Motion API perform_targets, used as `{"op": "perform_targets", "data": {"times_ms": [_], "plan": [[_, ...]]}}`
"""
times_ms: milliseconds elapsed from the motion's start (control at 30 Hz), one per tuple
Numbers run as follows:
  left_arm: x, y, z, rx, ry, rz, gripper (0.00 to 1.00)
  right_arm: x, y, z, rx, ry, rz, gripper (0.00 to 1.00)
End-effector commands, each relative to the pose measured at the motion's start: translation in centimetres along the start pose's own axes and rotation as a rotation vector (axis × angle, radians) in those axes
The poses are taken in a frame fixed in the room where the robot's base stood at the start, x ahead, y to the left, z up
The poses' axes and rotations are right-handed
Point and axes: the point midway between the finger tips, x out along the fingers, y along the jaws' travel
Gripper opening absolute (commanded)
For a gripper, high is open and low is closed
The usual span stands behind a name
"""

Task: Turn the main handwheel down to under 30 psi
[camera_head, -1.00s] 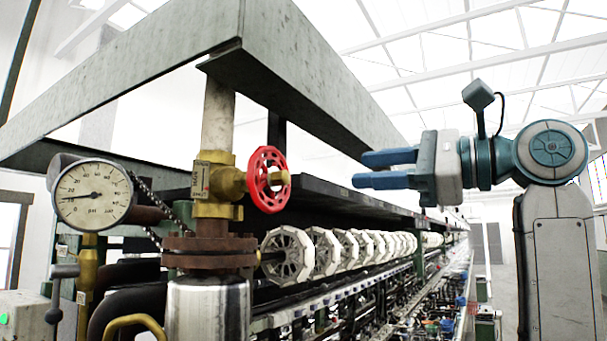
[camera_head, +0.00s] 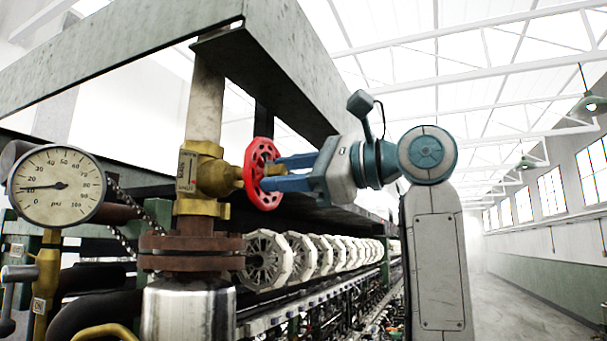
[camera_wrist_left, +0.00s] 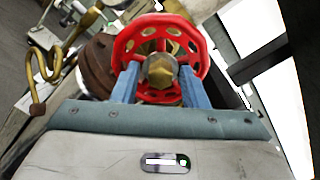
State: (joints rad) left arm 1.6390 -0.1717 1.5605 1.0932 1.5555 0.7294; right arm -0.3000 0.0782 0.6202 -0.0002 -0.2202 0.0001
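The red main handwheel (camera_head: 263,150) sits on a brass valve (camera_head: 203,180) on the vertical pipe. It also shows face-on in the wrist view (camera_wrist_left: 127,45), with a brass hub nut in its middle. My left gripper (camera_head: 269,174) is at the face of the wheel, its two blue fingers apart. In the wrist view the fingers (camera_wrist_left: 160,78) stand either side of the hub, inside the rim; whether they touch the wheel I cannot tell. The pressure gauge (camera_head: 62,200) at the left has its needle pointing left, near 10 psi. My right gripper is not in view.
A large grey-green beam frame (camera_head: 110,67) hangs above the valve. A row of white reels (camera_head: 268,258) runs behind and below the wheel. A rusty flange (camera_head: 190,250) and steel cylinder (camera_head: 187,310) stand below the valve. The aisle floor (camera_head: 530,290) at the right is clear.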

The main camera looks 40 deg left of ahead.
Motion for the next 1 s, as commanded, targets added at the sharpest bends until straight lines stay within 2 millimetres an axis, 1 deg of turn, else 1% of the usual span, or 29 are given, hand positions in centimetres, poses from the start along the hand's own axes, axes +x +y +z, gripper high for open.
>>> {"op": "perform_targets", "data": {"times_ms": [200,233,367,400,433,567,633,1000], "plan": [[0.12,0.00,0.04,-0.001,-0.001,0.000,0.40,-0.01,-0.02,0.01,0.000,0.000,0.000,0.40],[0.12,0.00,0.04,-0.001,-0.001,0.001,0.38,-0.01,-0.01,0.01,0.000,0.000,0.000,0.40],[0.11,-0.01,0.03,0.000,-0.001,0.001,0.12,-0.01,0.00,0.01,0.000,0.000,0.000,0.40],[0.11,0.00,0.02,0.000,-0.001,0.001,0.05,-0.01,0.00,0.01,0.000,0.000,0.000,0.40],[0.11,0.00,0.02,0.000,-0.001,0.001,0.02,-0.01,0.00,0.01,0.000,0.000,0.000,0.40],[0.12,-0.02,0.03,-0.023,-0.001,0.001,0.02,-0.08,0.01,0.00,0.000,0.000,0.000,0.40],[0.12,-0.05,0.05,-0.084,0.000,0.001,0.02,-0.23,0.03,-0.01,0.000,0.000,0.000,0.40],[0.10,-0.05,0.03,-0.582,0.000,0.001,0.02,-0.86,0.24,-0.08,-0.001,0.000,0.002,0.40]]}}
